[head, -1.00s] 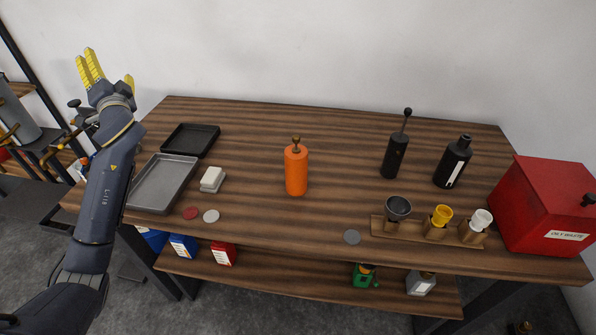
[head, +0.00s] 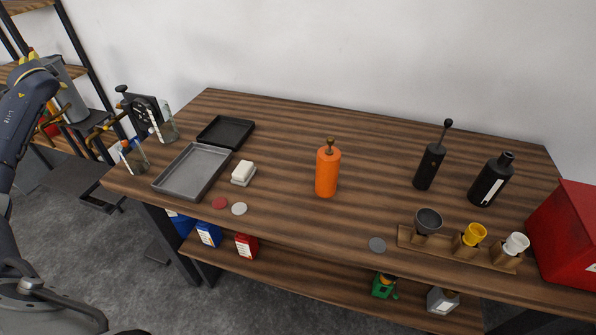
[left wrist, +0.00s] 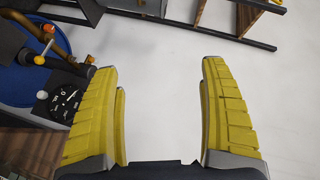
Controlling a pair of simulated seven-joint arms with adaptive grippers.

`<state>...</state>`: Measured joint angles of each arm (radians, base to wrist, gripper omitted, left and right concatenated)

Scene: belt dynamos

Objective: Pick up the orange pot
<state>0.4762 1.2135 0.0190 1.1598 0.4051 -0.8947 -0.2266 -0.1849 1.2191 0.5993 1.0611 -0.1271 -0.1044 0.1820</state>
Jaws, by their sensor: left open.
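The orange pot (head: 327,172) is a cylinder with a small brown knob on top. It stands upright near the middle of the wooden table (head: 290,220) in the head view. My left arm is at the far left of the head view, well away from the pot. My left gripper (left wrist: 162,110) shows in the left wrist view with two yellow ridged fingers spread apart and nothing between them. That view does not show the pot. My right gripper is in neither view.
Left of the pot are a grey tray (head: 190,174), a black tray (head: 226,131) and white blocks (head: 243,174). Right are a black pump bottle (head: 429,166), a black bottle (head: 491,180), a cup rack (head: 412,238) and a red bin (head: 567,238). The table around the pot is clear.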

